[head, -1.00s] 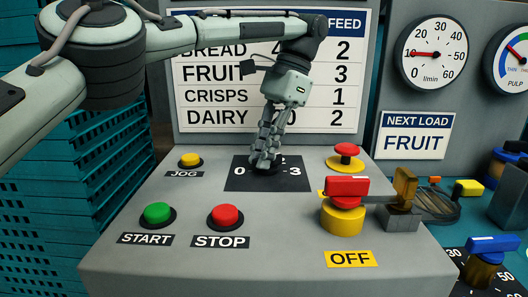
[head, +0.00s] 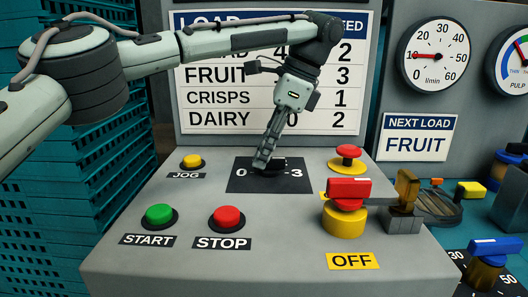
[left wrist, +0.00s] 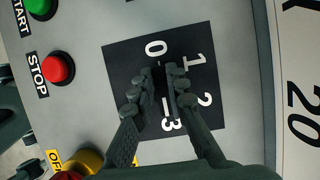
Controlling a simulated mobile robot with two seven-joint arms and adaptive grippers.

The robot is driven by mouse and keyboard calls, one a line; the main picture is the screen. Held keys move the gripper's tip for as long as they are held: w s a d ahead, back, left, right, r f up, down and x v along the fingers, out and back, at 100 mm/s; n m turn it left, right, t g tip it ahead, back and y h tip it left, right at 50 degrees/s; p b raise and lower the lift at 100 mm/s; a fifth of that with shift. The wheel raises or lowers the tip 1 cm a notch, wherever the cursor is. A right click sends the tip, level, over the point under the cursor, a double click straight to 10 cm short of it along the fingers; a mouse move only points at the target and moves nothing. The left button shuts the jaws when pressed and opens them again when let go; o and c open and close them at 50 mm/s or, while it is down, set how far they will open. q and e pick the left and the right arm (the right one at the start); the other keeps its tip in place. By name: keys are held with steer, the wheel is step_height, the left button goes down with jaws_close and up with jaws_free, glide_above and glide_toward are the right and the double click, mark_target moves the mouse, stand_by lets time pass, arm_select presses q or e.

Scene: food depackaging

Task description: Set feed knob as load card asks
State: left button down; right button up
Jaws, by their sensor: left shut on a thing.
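The feed knob (left wrist: 159,82) is black and mostly hidden between my fingers, on a black dial plate (head: 238,182) marked 0, 1, 2, 3. My left gripper (head: 263,163) reaches down onto it, its fingers either side of it in the left wrist view (left wrist: 160,77). The knob's bar appears to lie along the line from 0 to 3. A short white mark shows beside the 3; I cannot tell whether it is on knob or plate. The load card (head: 417,136) reads NEXT LOAD FRUIT. The load table (head: 220,87) gives FRUIT feed 3.
The panel holds a yellow JOG button (head: 192,161), green START button (head: 159,214), red STOP button (head: 227,216) and red mushroom button (head: 348,152). A red-handled switch on a yellow base (head: 344,223) stands right, above an OFF label. Gauges stand at back right.

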mark_target(284, 158)
steer(key=shift+w+d, duration=0.1)
steer(key=shift+d, duration=0.2)
arm_select(q)
steer(key=c, duration=1.5)
jaws_free()
steer(key=shift+c, duration=0.2)
steer(key=shift+r, duration=0.15)
steer(key=v, duration=0.9)
steer(key=shift+r, duration=0.1)
steer(key=shift+v, duration=1.3)
arm_select(e)
steer(key=shift+a, duration=0.25)
arm_select(q)
steer(key=shift+s, duration=0.1)
